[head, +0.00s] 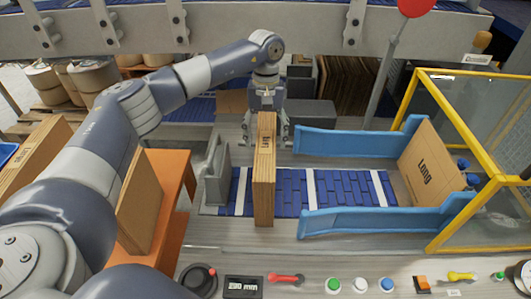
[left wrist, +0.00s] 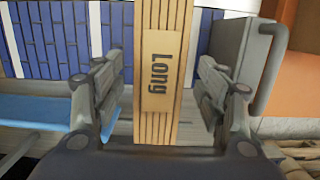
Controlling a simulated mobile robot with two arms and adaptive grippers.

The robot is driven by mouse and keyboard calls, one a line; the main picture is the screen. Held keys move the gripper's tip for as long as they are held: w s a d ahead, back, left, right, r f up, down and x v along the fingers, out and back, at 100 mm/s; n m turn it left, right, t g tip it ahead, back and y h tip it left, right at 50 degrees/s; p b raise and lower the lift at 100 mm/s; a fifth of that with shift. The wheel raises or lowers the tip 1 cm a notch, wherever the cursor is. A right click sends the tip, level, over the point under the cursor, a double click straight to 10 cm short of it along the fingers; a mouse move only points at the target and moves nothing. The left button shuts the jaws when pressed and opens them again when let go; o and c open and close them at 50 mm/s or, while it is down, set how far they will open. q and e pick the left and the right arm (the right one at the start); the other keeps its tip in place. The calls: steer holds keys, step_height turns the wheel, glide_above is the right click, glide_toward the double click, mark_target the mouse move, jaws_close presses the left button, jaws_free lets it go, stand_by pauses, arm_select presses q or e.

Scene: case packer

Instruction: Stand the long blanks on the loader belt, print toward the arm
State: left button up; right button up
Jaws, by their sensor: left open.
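A bundle of brown blanks labelled "Long" (head: 264,170) stands on edge on the blue loader belt (head: 340,190), near its left end. My left gripper (head: 266,138) is at the far end of the bundle. In the left wrist view my left gripper (left wrist: 160,105) is open, with one finger on each side of the bundle (left wrist: 160,75) and gaps between. A flat blank with "Long" printed on it (head: 422,170) leans at the belt's right end, its print facing left. My right gripper is not in view.
Blue side guides (head: 350,143) line the belt's right part, and a grey bracket (head: 217,170) stands at its left end. Brown blanks (head: 139,205) stand on an orange rack (head: 172,195) at left. A yellow-framed guard (head: 450,110) is at right. Buttons line the front panel.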

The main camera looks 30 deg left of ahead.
arm_select(q)
steer(key=r, duration=0.5)
steer(key=shift+w+a+r+b, duration=0.15)
steer(key=shift+w+b, duration=0.15)
steer(key=shift+w, duration=0.05)
